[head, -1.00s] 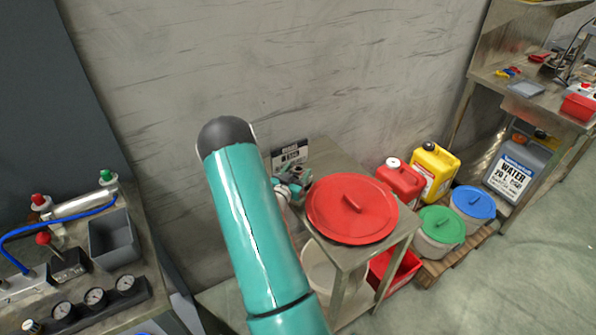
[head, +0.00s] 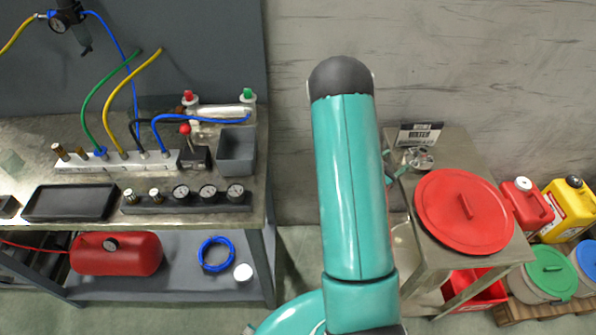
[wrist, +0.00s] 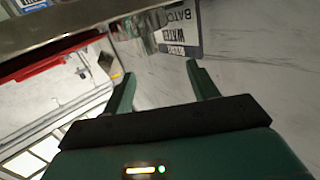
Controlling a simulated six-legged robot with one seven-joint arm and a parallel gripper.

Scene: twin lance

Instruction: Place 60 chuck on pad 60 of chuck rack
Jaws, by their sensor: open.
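My gripper (wrist: 162,72) is open and empty in the wrist view, facing the grey wall and a batch-water sign. My teal arm hides most of it in the head view. In the head view, a black rail (head: 220,204) lies at the front of the left bench. It carries two brass fittings (head: 142,196) on its left and round dials (head: 207,191) on its right. I cannot read the number 60 anywhere, so I cannot tell which piece is the 60 chuck, or which part is the rack or pad 60. My gripper is well right of the bench.
The left bench also holds a white manifold (head: 120,163) with coloured hoses, a grey bin (head: 237,150) and a black tray (head: 70,203). At right, a small cart (head: 455,150) carries a red lid (head: 465,211). A gap of floor separates bench and cart.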

